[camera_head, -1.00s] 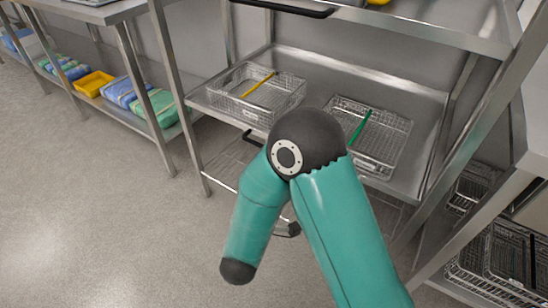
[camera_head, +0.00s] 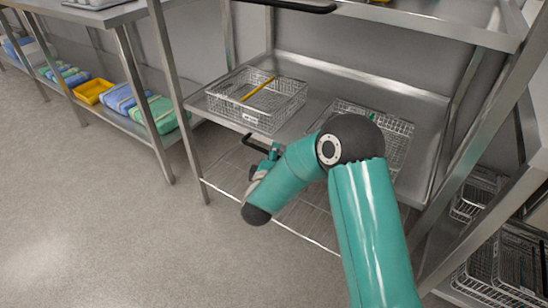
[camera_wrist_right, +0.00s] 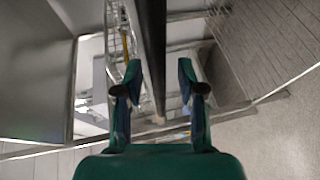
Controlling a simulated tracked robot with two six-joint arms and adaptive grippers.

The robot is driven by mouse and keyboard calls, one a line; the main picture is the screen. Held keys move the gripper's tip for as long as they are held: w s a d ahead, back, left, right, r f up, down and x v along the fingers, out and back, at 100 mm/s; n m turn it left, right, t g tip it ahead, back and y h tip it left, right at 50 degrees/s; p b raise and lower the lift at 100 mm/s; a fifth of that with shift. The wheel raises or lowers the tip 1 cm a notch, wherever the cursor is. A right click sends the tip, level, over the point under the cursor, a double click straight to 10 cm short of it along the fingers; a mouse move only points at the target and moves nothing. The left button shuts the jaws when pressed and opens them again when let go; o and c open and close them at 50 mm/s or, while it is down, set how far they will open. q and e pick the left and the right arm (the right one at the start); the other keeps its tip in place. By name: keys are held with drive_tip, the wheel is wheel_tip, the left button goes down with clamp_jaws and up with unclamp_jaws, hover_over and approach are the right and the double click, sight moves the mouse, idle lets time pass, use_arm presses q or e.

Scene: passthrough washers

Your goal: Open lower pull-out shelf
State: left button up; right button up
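The lower pull-out shelf (camera_head: 312,128) is a metal tray bearing two wire baskets. Its black handle (camera_head: 249,144) shows at its front edge, partly hidden by my right gripper. My right gripper (camera_head: 270,153) is at that handle, partly hidden behind its own arm. In the right wrist view its two fingers (camera_wrist_right: 160,75) are apart, with a dark bar (camera_wrist_right: 152,45) running between them in the picture. I cannot tell whether the fingers touch it. My left gripper is not in view.
A wire basket with a yellow item (camera_head: 258,92) and one with a green item (camera_head: 397,135) stand on the shelf. An upper shelf with a black handle (camera_head: 290,6) is above. A wire rack (camera_head: 225,170) lies below. The floor in front (camera_head: 100,220) is clear.

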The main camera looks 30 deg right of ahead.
clamp_jaws()
drive_tip(key=shift+a+f, duration=0.1)
idle(0.4)
